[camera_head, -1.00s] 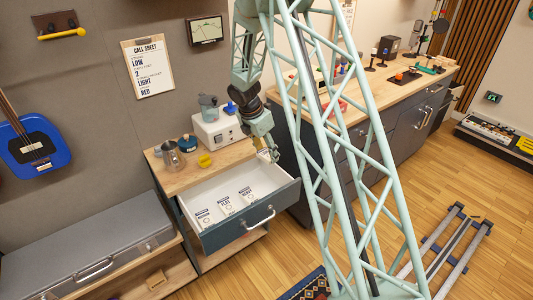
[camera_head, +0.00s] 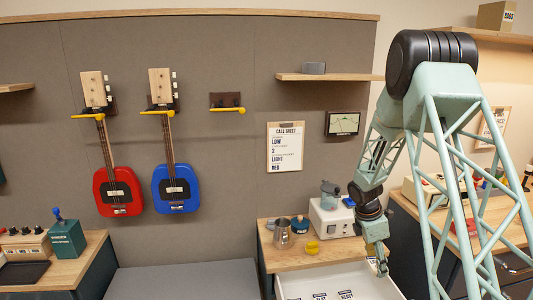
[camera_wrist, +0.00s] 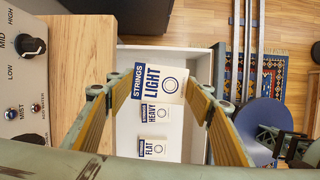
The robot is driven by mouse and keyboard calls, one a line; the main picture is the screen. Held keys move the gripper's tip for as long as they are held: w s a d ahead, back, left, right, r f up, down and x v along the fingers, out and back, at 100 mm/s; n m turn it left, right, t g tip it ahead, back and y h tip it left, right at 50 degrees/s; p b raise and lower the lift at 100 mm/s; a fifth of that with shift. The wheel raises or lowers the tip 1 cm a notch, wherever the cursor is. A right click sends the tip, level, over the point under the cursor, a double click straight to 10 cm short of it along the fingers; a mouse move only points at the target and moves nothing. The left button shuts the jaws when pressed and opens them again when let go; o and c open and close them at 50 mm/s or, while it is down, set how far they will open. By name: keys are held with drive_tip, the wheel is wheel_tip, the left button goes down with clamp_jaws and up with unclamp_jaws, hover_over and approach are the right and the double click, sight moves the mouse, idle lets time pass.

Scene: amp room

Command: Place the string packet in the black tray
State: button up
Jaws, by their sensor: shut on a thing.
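My gripper (camera_wrist: 157,90) is shut on a white and blue string packet (camera_wrist: 158,82) marked "STRINGS LIGHT", held between its two yellow-lined fingers. In the head view my gripper (camera_head: 381,266) is above the open white-lined drawer (camera_head: 368,284); the packet is hard to make out there. In the wrist view, a HEAVY packet (camera_wrist: 155,113) and a FLAT packet (camera_wrist: 152,146) lie in the drawer below. A flat black piece (camera_head: 24,273), apparently the black tray, lies on the left desk in front of an amp.
A metal jug (camera_head: 283,234), a yellow object (camera_head: 312,247) and a white appliance (camera_head: 333,218) stand on the wooden top behind the drawer. A teal box (camera_head: 66,238) is beside the black piece. Red (camera_head: 118,192) and blue (camera_head: 175,188) guitars hang on the wall.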

drive_tip(key=s+a+f+m+g+y, duration=0.1)
drive_tip(key=s+a+m, duration=0.3)
drive_tip(key=a+m, duration=0.5)
drive_tip(key=s+a+f+m+g+y, duration=0.1)
drive_tip(key=s+a+m+g+y, duration=0.1)
drive_tip(key=s+a+m, duration=0.3)
drive_tip(key=shift+a+f+m+g, duration=0.3)
drive_tip(key=shift+a+m, duration=2)
drive_tip(key=shift+a, duration=1.25)
drive_tip(key=v, duration=0.9)
drive_tip(key=shift+w+d, duration=0.15)
drive_tip(key=shift+w, duration=0.2)
